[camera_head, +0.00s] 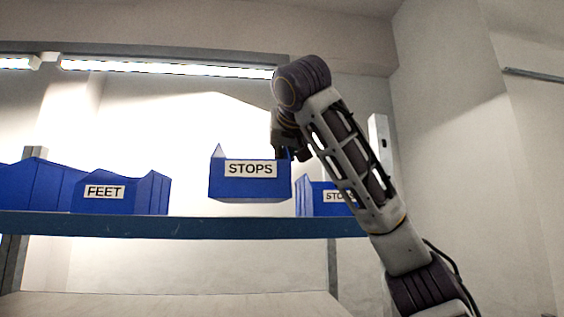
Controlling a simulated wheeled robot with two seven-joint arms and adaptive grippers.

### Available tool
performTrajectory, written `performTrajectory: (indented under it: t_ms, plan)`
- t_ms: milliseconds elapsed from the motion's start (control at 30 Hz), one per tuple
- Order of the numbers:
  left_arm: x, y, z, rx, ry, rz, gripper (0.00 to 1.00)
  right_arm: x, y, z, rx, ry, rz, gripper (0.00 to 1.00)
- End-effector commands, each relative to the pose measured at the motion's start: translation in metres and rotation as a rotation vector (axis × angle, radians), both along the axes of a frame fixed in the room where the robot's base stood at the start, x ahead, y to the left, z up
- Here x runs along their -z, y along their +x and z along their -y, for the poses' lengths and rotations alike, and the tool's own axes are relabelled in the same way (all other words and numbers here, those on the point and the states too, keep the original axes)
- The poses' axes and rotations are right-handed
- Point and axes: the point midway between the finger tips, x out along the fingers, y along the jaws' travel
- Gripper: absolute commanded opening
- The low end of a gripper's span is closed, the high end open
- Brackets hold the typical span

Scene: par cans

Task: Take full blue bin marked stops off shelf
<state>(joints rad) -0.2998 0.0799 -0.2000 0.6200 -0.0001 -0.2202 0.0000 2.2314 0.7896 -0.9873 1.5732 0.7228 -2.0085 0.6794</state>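A blue bin with a white STOPS label (233,190) is in the middle of the head view. Its underside shows above the shelf edge, so it hangs in the air, about level. My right gripper (283,153) is shut on the bin's upper right wall; its fingertips are partly hidden behind the bin. Whether the bin has anything in it is hidden, as I see it from below. A second blue bin with a STOPS label (308,200) stands on the shelf (180,225) at the right, partly covered by my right arm. My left gripper is not in view.
A blue bin marked FEET (120,204) stands on the shelf at left, with another blue bin (35,185) beyond it at the far left. A lower pale surface (170,305) lies below the shelf. A lit lamp bar (165,68) runs across above.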

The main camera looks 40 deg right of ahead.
Motion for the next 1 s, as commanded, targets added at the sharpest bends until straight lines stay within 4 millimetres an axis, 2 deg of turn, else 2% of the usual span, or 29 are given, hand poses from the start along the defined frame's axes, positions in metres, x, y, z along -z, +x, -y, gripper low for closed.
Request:
performTrajectory:
  t_ms: [400, 1000]
  plan:
    - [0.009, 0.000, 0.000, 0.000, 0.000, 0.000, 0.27, -0.001, -0.017, -0.009, 0.000, 0.001, 0.006, 0.00]
    - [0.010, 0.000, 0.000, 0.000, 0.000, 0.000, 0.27, -0.001, -0.020, -0.011, 0.001, 0.003, 0.004, 0.00]
